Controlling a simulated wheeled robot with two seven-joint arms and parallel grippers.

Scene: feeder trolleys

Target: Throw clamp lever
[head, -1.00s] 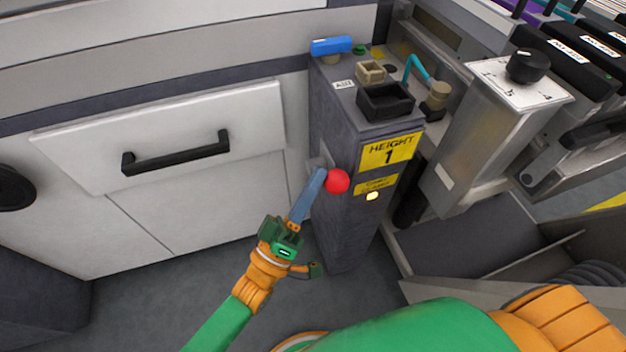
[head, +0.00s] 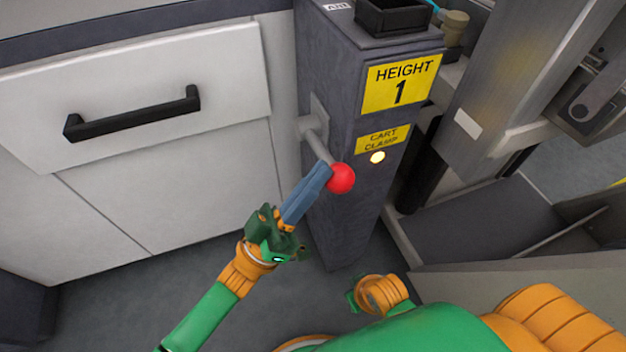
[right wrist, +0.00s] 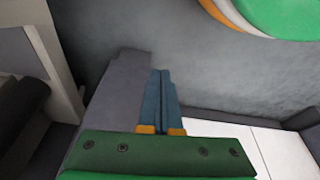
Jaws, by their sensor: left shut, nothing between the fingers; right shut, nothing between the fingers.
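The clamp lever is a grey rod with a red ball knob (head: 341,178), on the left side of the dark grey post (head: 345,215). The rod slants down and right from its pivot (head: 311,127) to the knob. My left gripper (head: 323,170) is shut, its blue-grey fingers lying by the rod's lower end, just left of the knob. Whether they touch it I cannot tell. My right gripper (right wrist: 162,75) is shut and empty in the right wrist view, pointing past the post toward the floor.
A yellow cart clamp label (head: 382,138) with a lit lamp (head: 377,157) and a height 1 sign (head: 400,84) are on the post front. A white cabinet with a black handle (head: 133,114) stands left. Metal trolley parts (head: 470,235) stand right. Grey floor (head: 110,310) is clear below.

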